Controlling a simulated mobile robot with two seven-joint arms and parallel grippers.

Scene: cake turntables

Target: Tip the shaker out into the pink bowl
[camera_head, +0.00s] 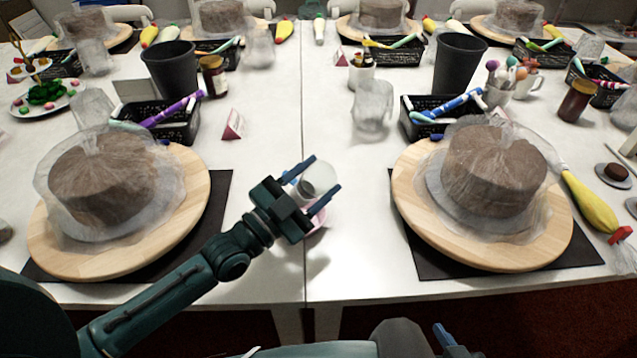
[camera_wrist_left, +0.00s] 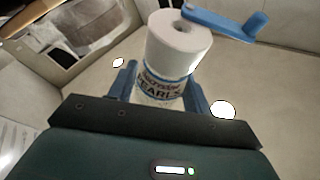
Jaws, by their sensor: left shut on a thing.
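My left gripper (camera_head: 316,180) is shut on the shaker (camera_head: 319,176) near the middle of the table. In the left wrist view the shaker (camera_wrist_left: 160,85) has a white lid with a hole and a label that reads in part "PEARLS". It sits between the blue fingers of my left gripper (camera_wrist_left: 160,85). The pink bowl (camera_head: 318,217) shows only as a small pink edge just below the gripper; most of it is hidden. I cannot tell whether anything leaves the shaker. A blue fingertip of my right gripper (camera_head: 445,335) shows at the bottom edge; its jaws are not clear.
Wrapped cakes on wooden turntables stand left (camera_head: 70,245) and right (camera_head: 410,205) of my left gripper. Black baskets (camera_head: 182,131) with tools, a dark cup (camera_head: 171,70) and a small pink card (camera_head: 233,126) stand behind. White table is clear around the gripper.

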